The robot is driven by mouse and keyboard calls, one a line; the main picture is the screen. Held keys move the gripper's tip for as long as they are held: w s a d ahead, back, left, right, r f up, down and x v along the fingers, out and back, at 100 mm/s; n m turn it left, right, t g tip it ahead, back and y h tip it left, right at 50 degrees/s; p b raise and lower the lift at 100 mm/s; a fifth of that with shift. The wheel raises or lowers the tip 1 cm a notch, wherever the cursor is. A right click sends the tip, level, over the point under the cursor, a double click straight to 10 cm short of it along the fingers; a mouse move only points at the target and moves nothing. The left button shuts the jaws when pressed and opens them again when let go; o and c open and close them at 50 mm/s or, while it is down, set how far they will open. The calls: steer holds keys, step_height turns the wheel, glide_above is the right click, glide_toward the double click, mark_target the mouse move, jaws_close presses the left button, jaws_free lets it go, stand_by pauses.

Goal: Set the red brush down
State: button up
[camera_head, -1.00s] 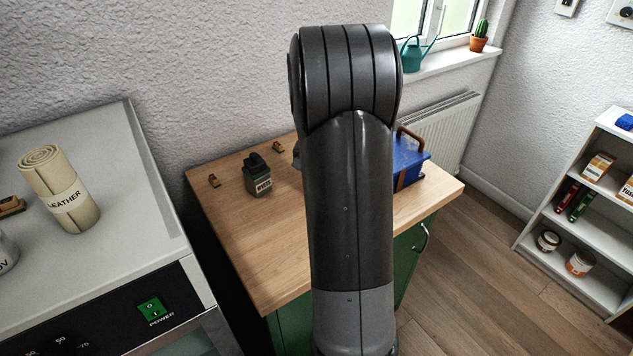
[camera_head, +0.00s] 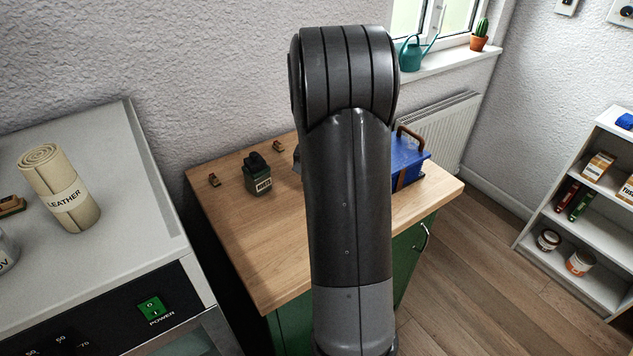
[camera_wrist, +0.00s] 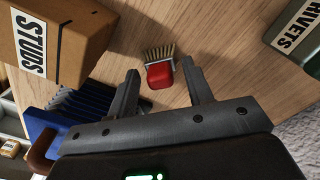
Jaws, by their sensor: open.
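The red brush (camera_wrist: 159,76) lies on the wooden top (camera_wrist: 205,25) in the wrist view, its tan bristles pointing away from my gripper. My gripper (camera_wrist: 161,84) is open, with one finger to each side of the red handle and a gap on both sides. In the head view my arm hides the brush and the gripper; the wooden top (camera_head: 250,240) shows there on the green cabinet.
A STUDS box (camera_wrist: 65,40) and a blue case (camera_wrist: 50,125) stand left in the wrist view, a RIVETS box (camera_wrist: 297,35) right. The blue case also shows in the head view (camera_head: 408,160). Bare wood surrounds the brush.

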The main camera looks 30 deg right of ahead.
step_height(320, 180, up, 12)
steer(key=s+a+r+n+t, duration=0.1)
steer(key=s+a+r+n, duration=0.15)
steer(key=a+r, duration=0.35)
steer(key=s+a+n+t, duration=0.4)
steer(key=s+a+n, duration=0.2)
steer(key=s+a, duration=1.2)
steer(key=shift+s+r, duration=0.3)
steer(key=shift+s, duration=0.05)
steer(key=shift+s+a+f+n+t, duration=0.25)
steer(key=shift+s+t, duration=0.05)
steer(key=shift+s, duration=0.15)
steer(key=shift+c, duration=0.4)
